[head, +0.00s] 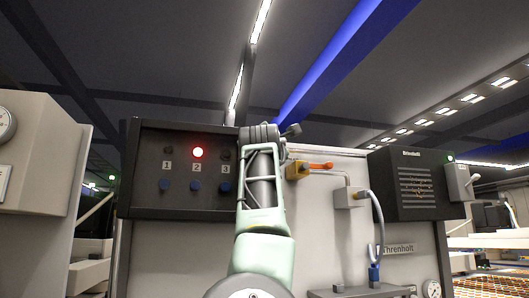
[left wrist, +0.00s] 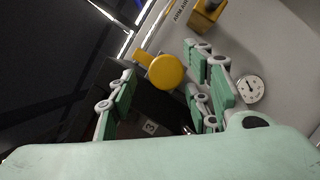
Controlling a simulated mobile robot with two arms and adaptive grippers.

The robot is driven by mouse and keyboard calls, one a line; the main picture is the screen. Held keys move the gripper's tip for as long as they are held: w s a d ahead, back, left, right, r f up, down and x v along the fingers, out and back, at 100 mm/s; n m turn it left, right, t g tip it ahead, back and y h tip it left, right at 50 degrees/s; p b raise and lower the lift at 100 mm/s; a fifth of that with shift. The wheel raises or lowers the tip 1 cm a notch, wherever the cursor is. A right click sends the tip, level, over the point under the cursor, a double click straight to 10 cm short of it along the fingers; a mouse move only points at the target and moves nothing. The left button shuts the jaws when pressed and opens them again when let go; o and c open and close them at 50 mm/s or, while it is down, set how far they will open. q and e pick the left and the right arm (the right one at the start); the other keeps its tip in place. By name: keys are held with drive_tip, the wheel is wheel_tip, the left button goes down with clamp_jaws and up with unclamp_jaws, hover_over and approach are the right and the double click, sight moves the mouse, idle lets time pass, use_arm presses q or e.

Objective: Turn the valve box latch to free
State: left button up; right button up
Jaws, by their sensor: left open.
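My left gripper (head: 270,133) is raised in front of the panels, at the right edge of the dark control box. In the left wrist view its green, grey-jointed fingers are spread open with nothing held. A round yellow knob (left wrist: 166,71) on a yellow bracket shows between the fingers; I cannot tell whether they touch it. It looks like the latch, but no label confirms this. My arm seems to hide it in the head view. A yellow valve block (head: 294,171) with an orange handle (head: 320,166) is right of the gripper. My right gripper is not in view.
The dark control box (head: 145,207) has a lit red lamp (head: 198,152) above number 2 and blue knobs below. A pipe with a grey box (head: 348,197), a hose (head: 379,225) and a dark speaker box (head: 388,200) are at right. A gauge (left wrist: 250,89) is beside the right fingers.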

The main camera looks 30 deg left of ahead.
use_arm(q)
drive_tip(key=v, duration=0.5)
drive_tip(key=shift+s+f, duration=0.15)
drive_tip(key=shift+s, duration=0.1)
idle(0.6)
